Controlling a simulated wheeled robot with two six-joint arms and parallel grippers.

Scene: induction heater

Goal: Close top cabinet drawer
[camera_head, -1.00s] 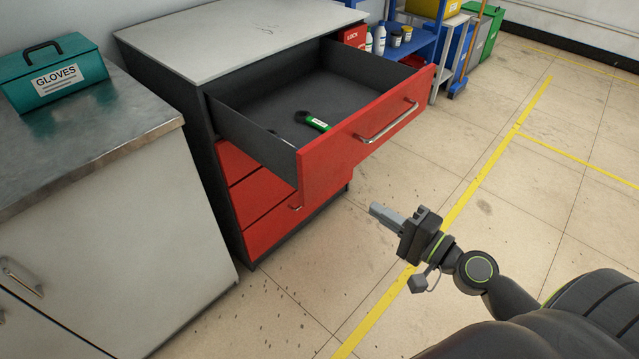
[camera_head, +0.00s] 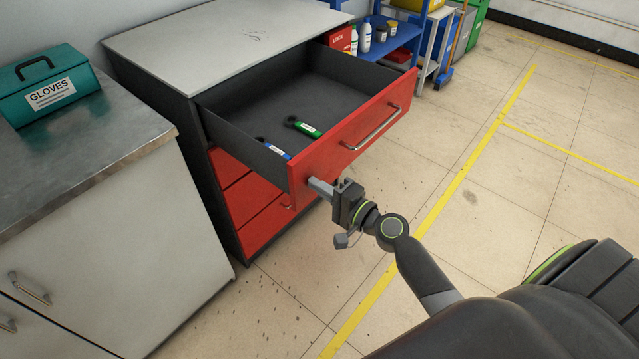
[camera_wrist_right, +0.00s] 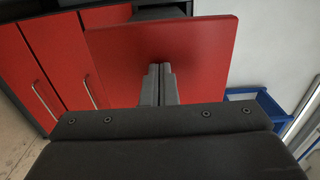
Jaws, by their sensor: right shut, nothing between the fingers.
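The top cabinet drawer (camera_head: 345,136) is pulled far out, with a red front and a silver bar handle (camera_head: 372,128). A green tool (camera_head: 305,128) and a blue one (camera_head: 274,147) lie inside it. My right gripper (camera_head: 312,184) is shut and empty, its fingertips at the lower left part of the drawer front, below and left of the handle. In the right wrist view the shut fingers (camera_wrist_right: 160,70) point at the red front (camera_wrist_right: 200,50); they look touching or very close, and I cannot tell which. My left gripper is not in view.
The cabinet (camera_head: 200,45) has a pale top and lower red drawers (camera_head: 262,222) that are shut. A metal-topped counter (camera_head: 95,135) with a teal gloves box (camera_head: 50,85) stands at left. A blue shelf (camera_head: 395,40) stands behind.

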